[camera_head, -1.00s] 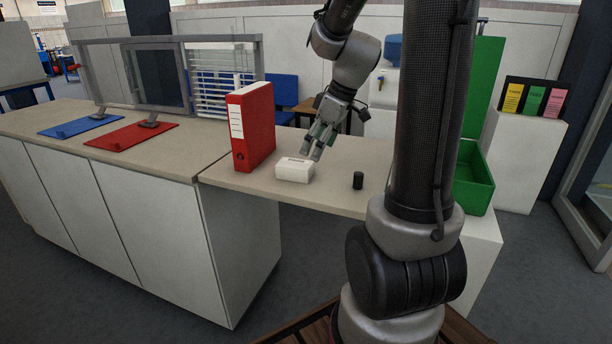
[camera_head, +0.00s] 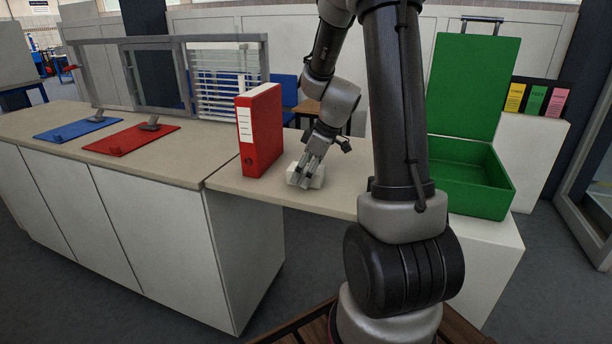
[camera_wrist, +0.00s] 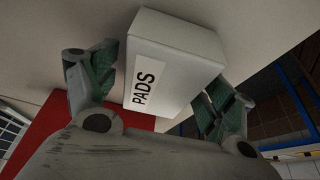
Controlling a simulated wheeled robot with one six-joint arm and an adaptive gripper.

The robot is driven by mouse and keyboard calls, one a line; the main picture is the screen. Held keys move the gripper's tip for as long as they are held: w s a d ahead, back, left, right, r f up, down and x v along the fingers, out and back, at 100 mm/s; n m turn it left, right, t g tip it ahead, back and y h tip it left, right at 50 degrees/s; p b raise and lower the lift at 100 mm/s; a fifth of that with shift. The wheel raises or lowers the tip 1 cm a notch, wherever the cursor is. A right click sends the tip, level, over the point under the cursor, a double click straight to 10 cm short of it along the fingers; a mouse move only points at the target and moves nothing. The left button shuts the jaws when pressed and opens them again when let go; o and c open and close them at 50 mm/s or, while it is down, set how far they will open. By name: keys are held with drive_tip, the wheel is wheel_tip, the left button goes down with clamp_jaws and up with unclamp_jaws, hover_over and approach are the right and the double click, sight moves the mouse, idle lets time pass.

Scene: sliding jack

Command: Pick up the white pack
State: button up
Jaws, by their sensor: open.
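The white pack (camera_head: 318,180) lies on the beige counter, just right of the red binder. In the wrist view the pack (camera_wrist: 178,50) shows a label reading "PADS" and sits between the two fingers. My gripper (camera_head: 305,177) is at the pack and partly hides it in the head view. In the wrist view my gripper (camera_wrist: 155,88) is open, with one green-padded finger on each side of the pack. Gaps seem to show beside it; I cannot tell whether the right finger touches it.
The red binder (camera_head: 265,135) stands upright close to my gripper. A green open case (camera_head: 470,185) stands at the right. Blue (camera_head: 75,130) and red (camera_head: 130,140) mats lie on the left counter by a grey window frame (camera_head: 155,75). The counter (camera_head: 235,183) in front of the binder is clear.

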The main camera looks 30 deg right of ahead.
drive_tip(key=shift+f, duration=0.25)
idle(0.4)
drive_tip(key=shift+s, duration=0.15)
drive_tip(key=c, duration=1.1)
